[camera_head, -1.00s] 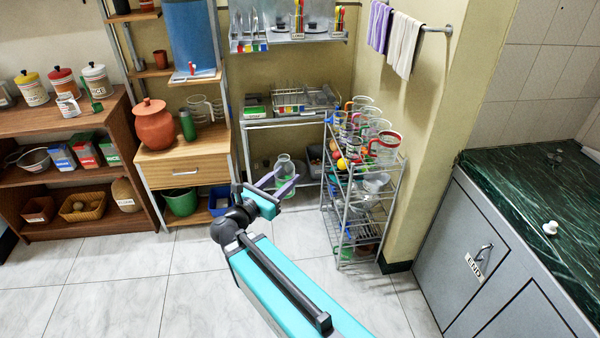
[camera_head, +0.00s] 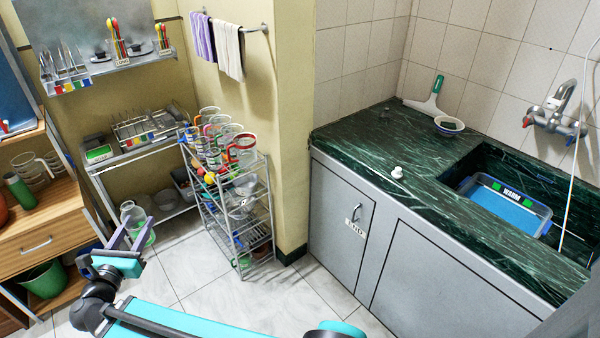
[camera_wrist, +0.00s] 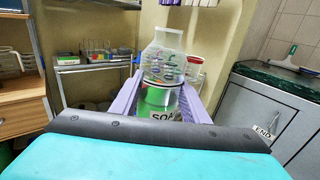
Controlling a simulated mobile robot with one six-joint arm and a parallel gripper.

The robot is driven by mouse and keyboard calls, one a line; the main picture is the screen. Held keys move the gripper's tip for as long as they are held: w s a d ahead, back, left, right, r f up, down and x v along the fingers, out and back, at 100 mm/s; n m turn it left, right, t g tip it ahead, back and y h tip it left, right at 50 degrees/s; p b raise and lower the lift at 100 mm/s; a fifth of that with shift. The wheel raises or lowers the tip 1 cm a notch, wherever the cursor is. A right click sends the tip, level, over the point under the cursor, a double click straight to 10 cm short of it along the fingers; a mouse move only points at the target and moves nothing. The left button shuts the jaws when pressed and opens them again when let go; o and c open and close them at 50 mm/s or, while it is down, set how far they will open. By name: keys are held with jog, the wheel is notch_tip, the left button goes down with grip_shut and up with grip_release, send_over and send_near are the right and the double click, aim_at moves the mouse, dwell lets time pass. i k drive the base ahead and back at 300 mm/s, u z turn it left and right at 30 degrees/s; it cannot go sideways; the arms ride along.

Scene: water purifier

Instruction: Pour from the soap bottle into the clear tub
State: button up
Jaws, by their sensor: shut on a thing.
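The soap bottle (camera_wrist: 160,70) is clear, with a green lower part and a partly hidden label reading "SOA". My gripper (camera_wrist: 160,104) is shut on it, a purple finger on each side. In the wrist view the bottle looks about upright. In the head view my gripper (camera_head: 127,232) holds the bottle (camera_head: 131,212) at lower left, over the floor. A tub (camera_head: 531,211) with a blue inside and a green "WARM" label sits in the sink at right, far from my gripper. I cannot tell for sure that it is the clear tub.
A wire rack (camera_head: 238,210) of jugs and cups stands right of my gripper. The green marble counter (camera_head: 350,142) carries a bowl (camera_head: 449,125), a squeegee (camera_head: 428,103) and a white knob-like thing (camera_head: 397,172). A tap (camera_head: 555,115) and white hose overhang the sink. Floor before the cabinets is clear.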

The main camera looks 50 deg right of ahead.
aim_at(531, 216)
jog(key=z, duration=0.25)
jog(key=k, duration=0.75)
jog(key=z, duration=0.55)
jog(key=k, duration=0.6)
jog(key=z, duration=0.45)
jog(key=i, duration=1.4)
jog(key=u, duration=0.45)
